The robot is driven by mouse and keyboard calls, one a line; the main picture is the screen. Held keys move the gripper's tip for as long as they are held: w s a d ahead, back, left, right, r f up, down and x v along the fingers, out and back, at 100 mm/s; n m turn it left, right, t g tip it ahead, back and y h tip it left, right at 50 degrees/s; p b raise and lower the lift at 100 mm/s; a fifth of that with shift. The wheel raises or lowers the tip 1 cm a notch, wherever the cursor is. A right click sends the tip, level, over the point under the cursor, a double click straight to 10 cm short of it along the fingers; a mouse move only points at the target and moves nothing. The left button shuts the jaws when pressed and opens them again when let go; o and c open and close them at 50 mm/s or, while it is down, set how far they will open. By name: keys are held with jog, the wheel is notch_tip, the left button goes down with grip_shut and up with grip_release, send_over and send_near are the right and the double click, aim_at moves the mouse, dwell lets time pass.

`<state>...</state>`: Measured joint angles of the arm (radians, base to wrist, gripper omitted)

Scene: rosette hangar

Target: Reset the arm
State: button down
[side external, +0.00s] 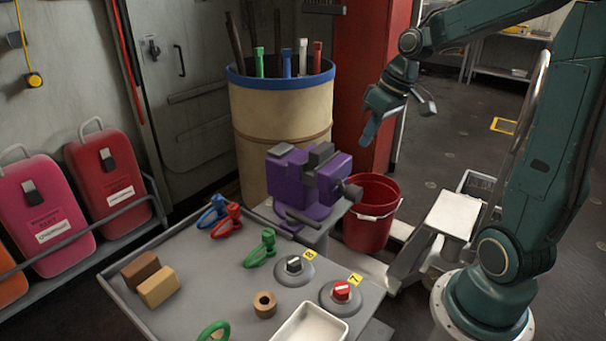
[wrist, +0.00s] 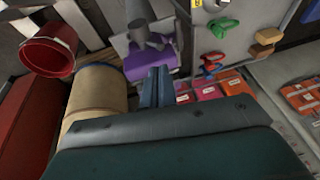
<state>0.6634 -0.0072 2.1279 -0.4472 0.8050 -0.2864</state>
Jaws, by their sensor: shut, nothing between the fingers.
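My gripper (side external: 370,128) hangs in the air at the upper right of the side view, above the red bucket (side external: 371,210) and to the right of the barrel (side external: 282,135). In the wrist view the fingers of my gripper (wrist: 157,84) are together, with nothing between them. The arm is raised and bent, clear of the table. The gripper touches nothing that I can see.
A grey table (side external: 225,290) holds shackles, blocks, two knobs, a ring and a white tray (side external: 308,325). A purple vise (side external: 305,185) stands at its far corner. Red and pink cases (side external: 105,170) line the left wall. Open floor (side external: 455,125) lies behind my arm.

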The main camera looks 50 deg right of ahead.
jog(key=s+a+r+t+h, duration=0.1)
jog(key=s+a+r, duration=0.3)
jog(key=s+a, duration=0.9)
jog(key=shift+s+a+t+h, duration=0.3)
jog(key=shift+s+a+t, duration=0.1)
jog(key=shift+s+t, duration=0.1)
jog(key=shift+w, duration=0.1)
dwell(0.8)
